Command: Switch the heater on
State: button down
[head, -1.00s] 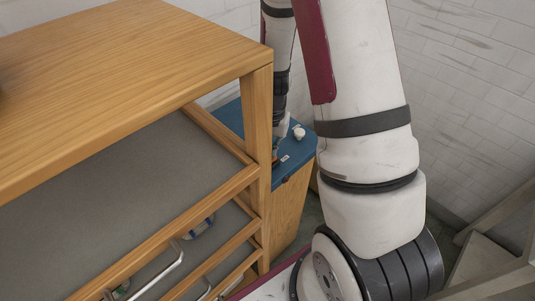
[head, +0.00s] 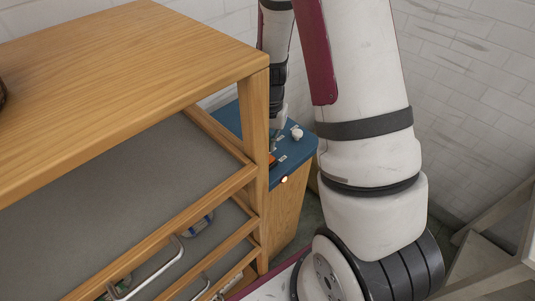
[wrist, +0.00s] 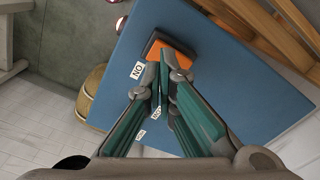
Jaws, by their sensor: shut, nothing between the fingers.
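An orange rocker switch (wrist: 184,60) in a dark housing sits on the blue top (wrist: 245,85) of a wooden cabinet. In the wrist view a label reading ON, seen upside down, lies beside it. In the head view the switch (head: 272,160) shows only partly behind a shelf post. My gripper (wrist: 168,62) is shut and empty, its fingertips over the switch; I cannot tell whether they touch it. In the head view my gripper (head: 277,118) is partly hidden. A small lamp (head: 284,179) on the cabinet's front edge glows; it also shows in the wrist view (wrist: 121,22).
A wooden shelf unit (head: 130,70) with slatted sides stands close on the left. A tiled wall (head: 470,100) is behind, and a grey frame (head: 500,240) is at the lower right.

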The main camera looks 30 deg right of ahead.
jog(key=shift+r+p, duration=0.6)
jog(key=shift+r, duration=1.15)
